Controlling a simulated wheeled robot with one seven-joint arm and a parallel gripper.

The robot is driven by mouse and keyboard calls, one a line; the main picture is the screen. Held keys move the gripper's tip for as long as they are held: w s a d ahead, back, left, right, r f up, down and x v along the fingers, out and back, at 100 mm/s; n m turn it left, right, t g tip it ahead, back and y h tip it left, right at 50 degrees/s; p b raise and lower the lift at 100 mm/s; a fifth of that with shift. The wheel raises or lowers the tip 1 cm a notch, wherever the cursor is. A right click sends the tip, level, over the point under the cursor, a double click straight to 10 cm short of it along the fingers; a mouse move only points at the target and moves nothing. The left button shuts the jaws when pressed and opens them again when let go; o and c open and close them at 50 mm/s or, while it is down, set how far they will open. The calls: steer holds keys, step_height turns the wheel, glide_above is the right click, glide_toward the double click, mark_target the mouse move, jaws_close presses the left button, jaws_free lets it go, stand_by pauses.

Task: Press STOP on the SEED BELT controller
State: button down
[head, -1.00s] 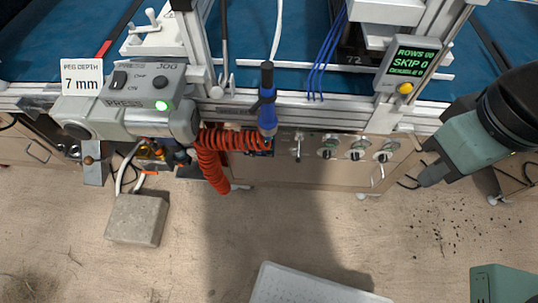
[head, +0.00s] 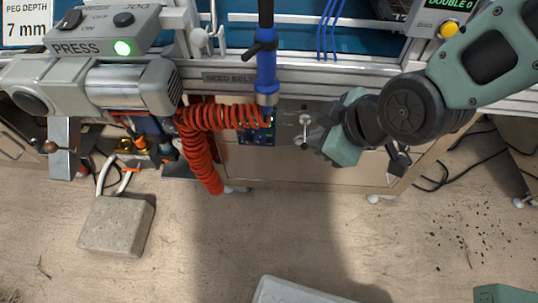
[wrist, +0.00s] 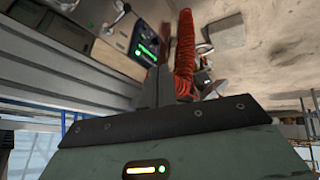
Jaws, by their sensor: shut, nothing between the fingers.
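A SEED BELT label (head: 228,77) is on the rail of the machine in the head view. Below it a small blue controller panel (head: 257,134) sits on the front, partly hidden by a red coiled hose and a blue-handled rod. In the wrist view the blue panel (wrist: 145,42) shows green lit marks, too small to read. I cannot make out the STOP button. My gripper (head: 318,139) is shut and empty, to the right of the panel and apart from it. Its dark fingers (wrist: 156,88) point towards the panel area in the wrist view.
The red coiled hose (head: 205,150) hangs just left of the panel and the blue rod (head: 266,70) stands before it. A metal lever (head: 304,126) is between panel and gripper. A concrete block (head: 117,225) lies on open floor.

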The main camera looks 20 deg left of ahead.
mark_target(269, 143)
steer(key=w+a+f+n+t+y+b, duration=0.1)
steer(key=a+f+n+b, duration=0.3)
steer(key=f+b, duration=0.4)
steer(key=a+f+n+t+y+b, duration=0.3)
steer(key=f+b, duration=0.6)
steer(key=f, duration=0.9)
steer(key=a+n, duration=0.1)
steer(key=a, duration=0.1)
steer(key=shift+w+a+f+y, duration=0.3)
steer(key=shift+w+a, duration=0.1)
steer(key=shift+w, duration=0.15)
steer(key=w+a, duration=0.2)
steer(key=w, duration=0.6)
steer(key=shift+w, duration=0.3)
steer(key=shift+w+a, duration=0.15)
steer(key=shift+w, duration=0.1)
